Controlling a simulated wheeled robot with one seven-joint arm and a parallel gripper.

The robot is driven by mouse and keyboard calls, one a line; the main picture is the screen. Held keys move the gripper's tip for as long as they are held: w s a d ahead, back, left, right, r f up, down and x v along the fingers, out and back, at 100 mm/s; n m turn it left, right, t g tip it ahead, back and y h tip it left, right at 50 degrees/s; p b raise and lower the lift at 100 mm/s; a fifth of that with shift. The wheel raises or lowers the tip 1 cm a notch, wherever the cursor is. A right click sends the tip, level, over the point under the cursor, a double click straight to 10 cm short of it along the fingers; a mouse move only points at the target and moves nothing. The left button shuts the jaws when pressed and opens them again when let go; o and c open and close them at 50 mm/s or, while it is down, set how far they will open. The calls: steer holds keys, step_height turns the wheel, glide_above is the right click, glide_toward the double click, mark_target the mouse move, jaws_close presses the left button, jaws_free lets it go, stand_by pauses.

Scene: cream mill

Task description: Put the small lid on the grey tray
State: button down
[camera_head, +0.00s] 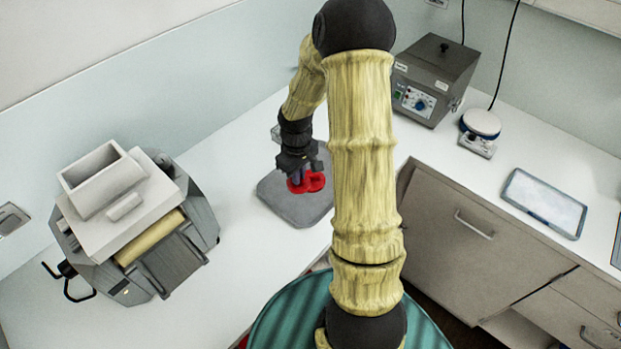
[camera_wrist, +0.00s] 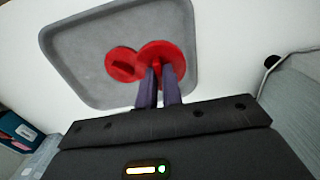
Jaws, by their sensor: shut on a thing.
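The grey tray (camera_head: 292,209) lies on the white worktop and also fills the upper part of the wrist view (camera_wrist: 92,88). My gripper (camera_wrist: 159,76) is shut on a red round lid, the small lid (camera_wrist: 168,51), over the tray. A second red lid (camera_wrist: 122,64) with a raised grip lies on the tray, just left of the held lid in the wrist view. In the head view my gripper (camera_head: 299,174) partly hides both lids, which show as one red patch. I cannot tell whether the held lid touches the tray.
A grey and cream mill (camera_head: 140,222) stands on the worktop at left. A grey box device (camera_head: 433,80), a small round-topped instrument (camera_head: 481,124) and a pale blue-rimmed tray (camera_head: 544,203) are at right. Bare worktop lies between the mill and the grey tray.

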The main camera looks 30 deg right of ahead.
steer(key=shift+f+p, duration=0.6)
steer(key=shift+f, duration=2.35)
steer(key=shift+f+p, duration=0.55)
steer(key=shift+f, duration=1.5)
steer(key=shift+f, duration=0.1)
steer(key=shift+f, duration=0.1)
steer(key=c, duration=1.6)
jaws_free()
steer(key=shift+o, duration=0.2)
step_height(320, 180, up, 12)
steer(key=b, duration=0.3)
steer(key=shift+w+r, duration=0.15)
steer(key=shift+r, duration=0.05)
